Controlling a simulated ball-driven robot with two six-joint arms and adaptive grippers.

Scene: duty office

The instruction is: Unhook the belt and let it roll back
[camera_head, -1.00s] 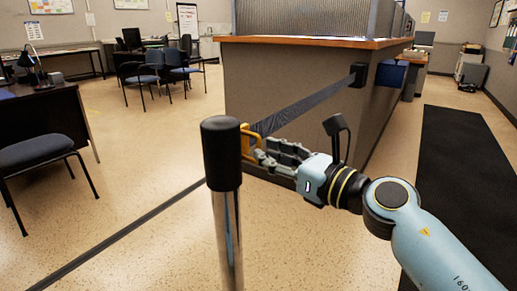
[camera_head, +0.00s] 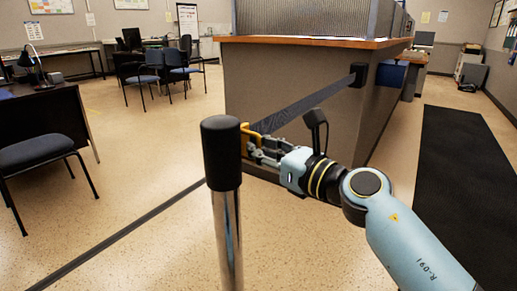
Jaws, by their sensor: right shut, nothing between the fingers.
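The dark belt (camera_head: 309,103) runs taut from a black wall unit (camera_head: 358,75) on the counter's side to a post with a black cap (camera_head: 221,152) and a chrome pole (camera_head: 228,240). A yellow end piece (camera_head: 247,138) joins the belt to the right side of the cap. My right gripper (camera_head: 258,152) is shut and empty, its fingertips at the yellow piece, just right of the post. The fingers partly cover the yellow piece, and I cannot tell whether they touch it. My left gripper does not show.
The counter (camera_head: 290,65) with a wooden edge stands behind the belt. A black floor mat (camera_head: 465,180) lies at the right. Chairs (camera_head: 40,153) and desks stand at the left. A dark strip crosses the floor left of the post.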

